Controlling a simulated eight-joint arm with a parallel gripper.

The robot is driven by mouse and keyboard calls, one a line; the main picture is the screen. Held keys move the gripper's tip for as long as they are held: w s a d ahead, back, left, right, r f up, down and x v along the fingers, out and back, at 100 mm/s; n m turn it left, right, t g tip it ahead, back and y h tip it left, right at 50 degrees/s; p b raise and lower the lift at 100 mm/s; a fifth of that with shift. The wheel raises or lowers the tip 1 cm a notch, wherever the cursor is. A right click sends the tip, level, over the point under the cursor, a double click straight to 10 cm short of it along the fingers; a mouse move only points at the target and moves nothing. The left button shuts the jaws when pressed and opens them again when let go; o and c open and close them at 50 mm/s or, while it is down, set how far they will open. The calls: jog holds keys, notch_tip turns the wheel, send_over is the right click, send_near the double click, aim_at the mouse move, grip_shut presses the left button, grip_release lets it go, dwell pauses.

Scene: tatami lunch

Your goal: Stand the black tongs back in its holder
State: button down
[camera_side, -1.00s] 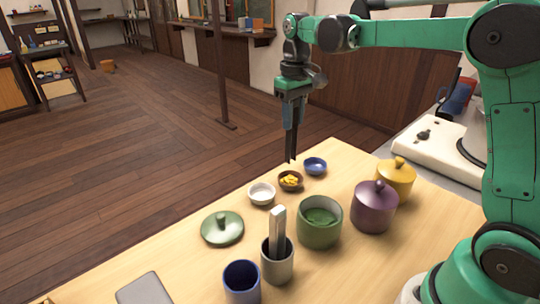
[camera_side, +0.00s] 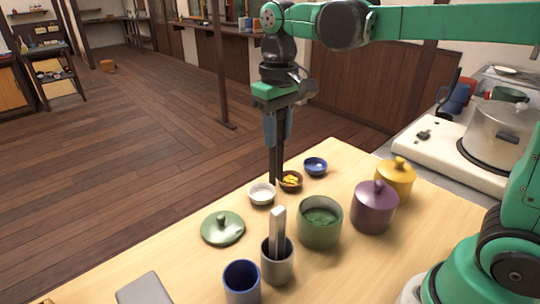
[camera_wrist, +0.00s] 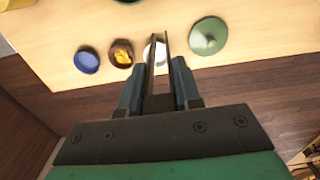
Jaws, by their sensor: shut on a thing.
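My gripper (camera_side: 277,138) is shut on the black tongs (camera_side: 277,166), which hang tips down above the far edge of the table. The tongs' two dark arms (camera_wrist: 151,72) also show between my fingers (camera_wrist: 158,85) in the wrist view. In the side view their tips appear close to the white bowl and the brown bowl; whether they touch anything is unclear. A dark blue cup (camera_side: 242,284) stands empty at the front of the table. Beside it a grey cup (camera_side: 277,265) holds an upright light grey utensil (camera_side: 277,230). Which cup is the tongs' holder is unclear.
Near the tongs are a white bowl (camera_side: 262,194), a brown bowl (camera_side: 290,182) with yellow food and a blue bowl (camera_side: 315,167). A green pot (camera_side: 319,232), purple pot (camera_side: 373,212) and yellow pot (camera_side: 396,184) stand right. A green lid (camera_side: 222,230) lies left.

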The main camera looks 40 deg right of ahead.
jog(key=s+a+r, duration=0.1)
jog(key=s+a, duration=0.4)
jog(key=a, duration=0.3)
jog(key=s+a+r, duration=0.2)
jog(key=s+a, duration=0.2)
jog(key=a, duration=0.3)
notch_tip(320, 180, down, 11)
jog(key=shift+a+r, duration=0.15)
jog(key=shift+f, duration=0.5)
grip_release()
dwell(0.6)
dwell(0.4)
